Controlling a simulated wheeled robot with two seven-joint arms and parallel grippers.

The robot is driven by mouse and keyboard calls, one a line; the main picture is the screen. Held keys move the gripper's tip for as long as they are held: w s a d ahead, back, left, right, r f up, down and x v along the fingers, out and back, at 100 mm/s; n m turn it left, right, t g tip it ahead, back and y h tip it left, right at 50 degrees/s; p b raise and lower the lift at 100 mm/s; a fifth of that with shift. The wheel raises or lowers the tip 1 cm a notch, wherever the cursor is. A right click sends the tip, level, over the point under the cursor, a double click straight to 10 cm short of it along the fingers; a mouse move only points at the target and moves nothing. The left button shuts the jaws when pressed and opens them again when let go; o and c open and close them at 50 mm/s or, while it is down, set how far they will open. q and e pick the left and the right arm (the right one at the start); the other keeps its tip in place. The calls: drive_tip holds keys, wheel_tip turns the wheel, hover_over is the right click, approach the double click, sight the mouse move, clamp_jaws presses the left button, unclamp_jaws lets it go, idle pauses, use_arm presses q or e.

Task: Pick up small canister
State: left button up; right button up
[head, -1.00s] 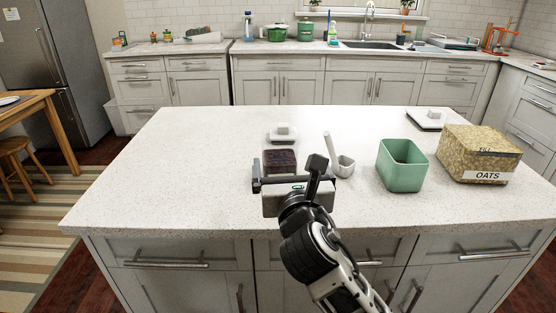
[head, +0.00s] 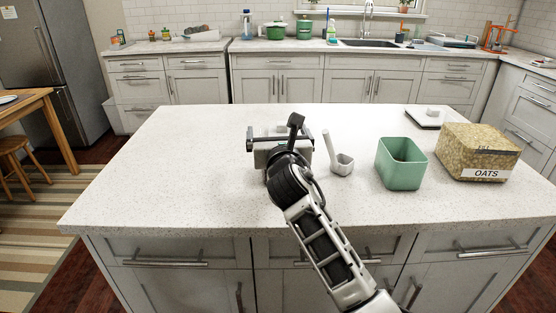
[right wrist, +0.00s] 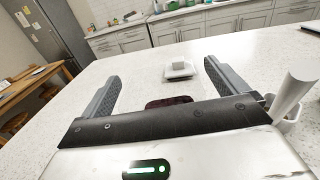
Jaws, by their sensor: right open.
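The small canister, with a dark reddish-brown top or contents, shows in the right wrist view (right wrist: 170,101), low between the two fingers. Its lower part is hidden by the gripper body. In the head view my right gripper covers it. My right gripper (head: 280,132) is open over the counter, its fingers pointing to the far side, one on each side of the canister. No contact shows. The fingers also show in the right wrist view (right wrist: 163,72). My left gripper is out of view.
A white lid with a knob (right wrist: 180,66) lies just beyond the canister. The island's left part is clear.

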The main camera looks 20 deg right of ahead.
drive_tip(key=c, duration=1.7)
drive_tip(key=shift+r, duration=0.1)
